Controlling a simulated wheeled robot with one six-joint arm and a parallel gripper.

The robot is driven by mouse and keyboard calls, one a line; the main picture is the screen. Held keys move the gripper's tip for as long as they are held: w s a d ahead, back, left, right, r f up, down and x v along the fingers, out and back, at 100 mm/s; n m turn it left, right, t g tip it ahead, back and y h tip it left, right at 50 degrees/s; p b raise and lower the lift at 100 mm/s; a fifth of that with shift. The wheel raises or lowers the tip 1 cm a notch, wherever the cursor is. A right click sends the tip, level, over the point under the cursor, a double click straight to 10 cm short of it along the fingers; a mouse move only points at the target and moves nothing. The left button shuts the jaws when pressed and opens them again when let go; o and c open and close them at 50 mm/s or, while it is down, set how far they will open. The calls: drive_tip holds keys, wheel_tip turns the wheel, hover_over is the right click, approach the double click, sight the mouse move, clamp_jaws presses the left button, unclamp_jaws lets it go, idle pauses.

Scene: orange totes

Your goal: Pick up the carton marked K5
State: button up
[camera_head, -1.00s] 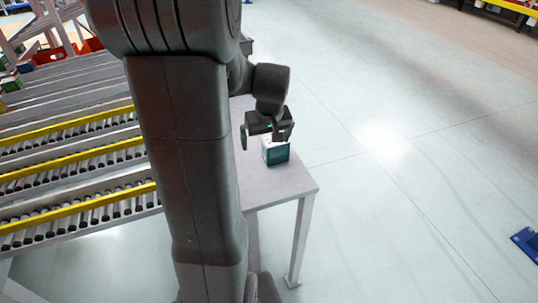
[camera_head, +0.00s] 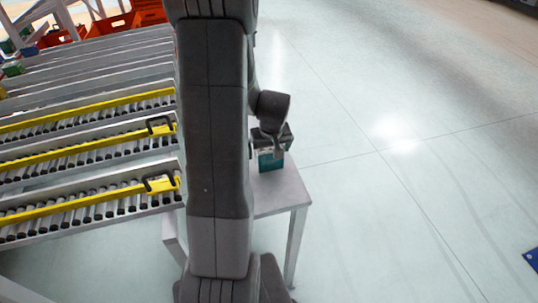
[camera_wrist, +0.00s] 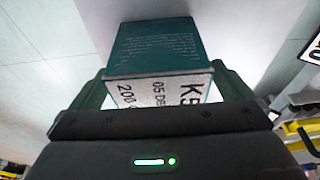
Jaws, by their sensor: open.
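The carton marked K5 (camera_wrist: 158,48) is a teal box with a white label reading K5 on the face toward my gripper. In the head view the carton (camera_head: 271,161) stands upright on a small grey table, partly covered by my gripper. In the wrist view my gripper (camera_wrist: 168,92) is open, with one finger on each side of the carton's near end. I cannot tell whether the fingers touch it. In the head view my gripper (camera_head: 270,146) is right over the carton.
The grey table (camera_head: 285,192) has a bare front right corner. Roller conveyors with yellow rails (camera_head: 90,155) lie to the left. Orange totes (camera_head: 118,22) stand at the back left. The floor to the right is clear, apart from a blue item (camera_head: 532,258) at the edge.

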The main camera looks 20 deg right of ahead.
drive_tip(key=shift+f, duration=0.1)
drive_tip(key=c, duration=1.1)
